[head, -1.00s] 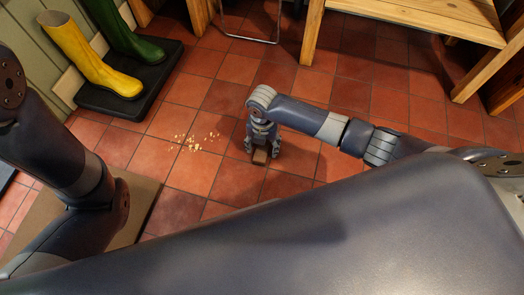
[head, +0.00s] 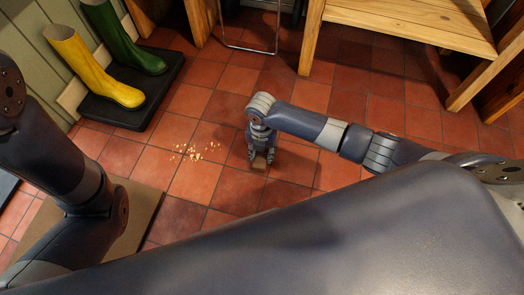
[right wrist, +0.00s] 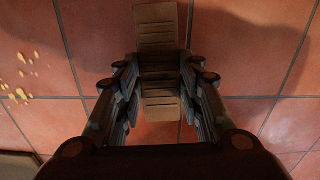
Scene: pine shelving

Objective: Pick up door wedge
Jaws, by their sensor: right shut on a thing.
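The door wedge (right wrist: 157,30) is a brown, ribbed block low at the tiled floor. In the head view the wedge (head: 259,162) shows just below my right gripper (head: 262,155). In the right wrist view it runs between the two fingers of my right gripper (right wrist: 160,97), with its far part sticking out beyond them. The gripper is shut on its sides. I cannot tell whether the wedge still touches the floor. My left arm shows at the left of the head view, but its gripper is out of view.
Pale crumbs (head: 195,151) lie on the tiles left of my right gripper. Yellow (head: 95,70) and green boots (head: 123,38) stand on a black tray (head: 137,118). A pine bench (head: 410,22) stands at the back right. A tan mat (head: 143,205) lies at lower left.

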